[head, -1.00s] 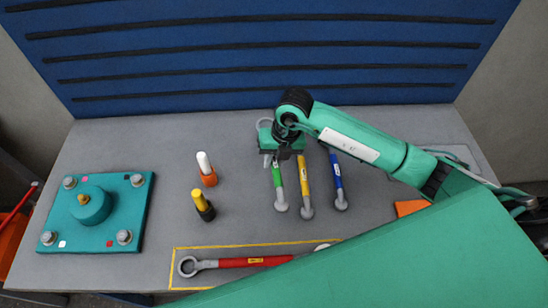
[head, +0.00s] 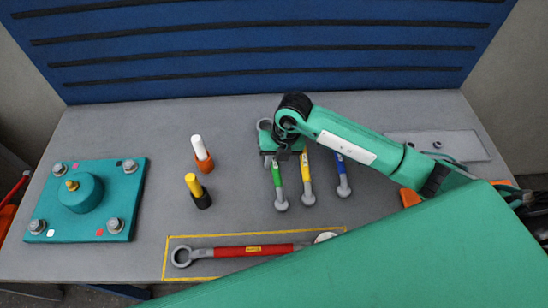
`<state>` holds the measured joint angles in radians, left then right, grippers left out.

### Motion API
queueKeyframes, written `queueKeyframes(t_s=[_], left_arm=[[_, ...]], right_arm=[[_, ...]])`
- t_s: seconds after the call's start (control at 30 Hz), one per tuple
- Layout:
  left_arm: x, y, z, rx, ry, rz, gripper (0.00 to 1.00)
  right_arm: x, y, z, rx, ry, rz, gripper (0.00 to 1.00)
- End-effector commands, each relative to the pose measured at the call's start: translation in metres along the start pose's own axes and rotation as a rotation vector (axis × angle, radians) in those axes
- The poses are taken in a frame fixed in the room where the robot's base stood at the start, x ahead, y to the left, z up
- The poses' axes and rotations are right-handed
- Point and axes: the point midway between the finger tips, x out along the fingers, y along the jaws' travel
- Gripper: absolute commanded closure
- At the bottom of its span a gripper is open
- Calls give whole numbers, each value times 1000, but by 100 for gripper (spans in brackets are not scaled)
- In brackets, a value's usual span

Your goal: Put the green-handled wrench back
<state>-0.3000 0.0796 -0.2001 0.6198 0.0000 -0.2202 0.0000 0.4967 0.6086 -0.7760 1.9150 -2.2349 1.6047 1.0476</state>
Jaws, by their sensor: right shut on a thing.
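The green-handled wrench (head: 278,182) is on the grey table, left of a yellow-handled wrench (head: 306,180) and a blue-handled wrench (head: 341,172). Its ring end shows just left of my wrist. My right gripper (head: 273,161) is over the upper part of the green-handled wrench, shut on it. The fingertips are small and partly hidden by the gripper body. I cannot tell whether the wrench is clear of the table. My left gripper is not in view.
A red torque wrench (head: 252,250) lies in a yellow-outlined area at the front. A teal plate with bolts (head: 118,183) is further left. A grey flat panel (head: 455,147) lies at the right.

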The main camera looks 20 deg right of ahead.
Motion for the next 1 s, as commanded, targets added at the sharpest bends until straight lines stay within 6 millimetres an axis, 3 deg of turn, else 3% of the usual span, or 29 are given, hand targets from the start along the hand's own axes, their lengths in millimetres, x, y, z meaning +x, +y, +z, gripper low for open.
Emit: queueKeyframes(t_s=[1.0], left_arm=[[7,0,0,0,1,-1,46]], right_arm=[[8,-2,0,0,-2,1,100]])
